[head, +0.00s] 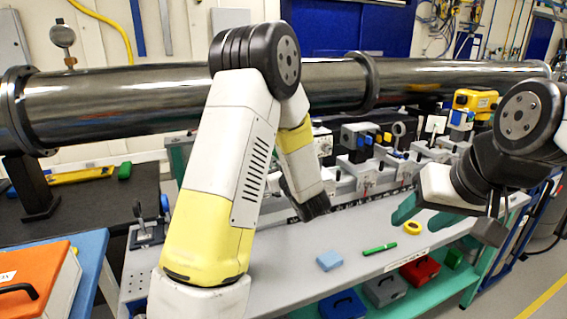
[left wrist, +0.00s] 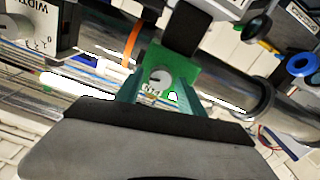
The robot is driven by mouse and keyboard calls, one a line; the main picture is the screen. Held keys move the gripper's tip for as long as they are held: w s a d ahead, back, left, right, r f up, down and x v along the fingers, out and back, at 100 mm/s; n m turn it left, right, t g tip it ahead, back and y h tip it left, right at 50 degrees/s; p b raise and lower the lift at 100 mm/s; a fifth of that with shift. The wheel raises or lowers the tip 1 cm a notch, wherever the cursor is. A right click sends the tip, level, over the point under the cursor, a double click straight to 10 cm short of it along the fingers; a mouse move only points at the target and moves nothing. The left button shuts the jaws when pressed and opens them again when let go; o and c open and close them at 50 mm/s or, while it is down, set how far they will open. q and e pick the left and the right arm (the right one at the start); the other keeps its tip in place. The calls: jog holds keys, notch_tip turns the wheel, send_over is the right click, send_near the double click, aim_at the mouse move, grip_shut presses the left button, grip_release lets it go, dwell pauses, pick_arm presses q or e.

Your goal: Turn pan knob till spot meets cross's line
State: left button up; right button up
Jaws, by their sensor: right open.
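In the left wrist view a round pale knob (left wrist: 158,79) sits on a green plate, with small marks below it that I cannot read as a name. My left gripper (left wrist: 159,86) has its teal fingers apart, one on each side of the knob, with a gap to it in the picture. In the head view the left arm reaches down to the bench, and its fingers are hidden. My right gripper (head: 443,228) is open and empty above the right part of the bench. I cannot make out a light spot or a cross.
Another dial (left wrist: 22,27), labelled WIDTH, shows at the left wrist view's upper left. A row of instruments stands along the bench (head: 290,285). A blue block (head: 329,260), green pen (head: 380,249) and yellow ring (head: 413,227) lie in front. A long dark pipe (head: 150,100) runs behind.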

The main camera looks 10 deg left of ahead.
pick_arm(q)
grip_shut()
jog(key=shift+m, duration=0.8)
jog(key=shift+o, duration=1.3)
grip_release()
jog(key=shift+d, duration=0.1)
jog(key=v, duration=0.7)
jog(key=shift+s+d, duration=0.2)
jog(key=shift+s, duration=0.1)
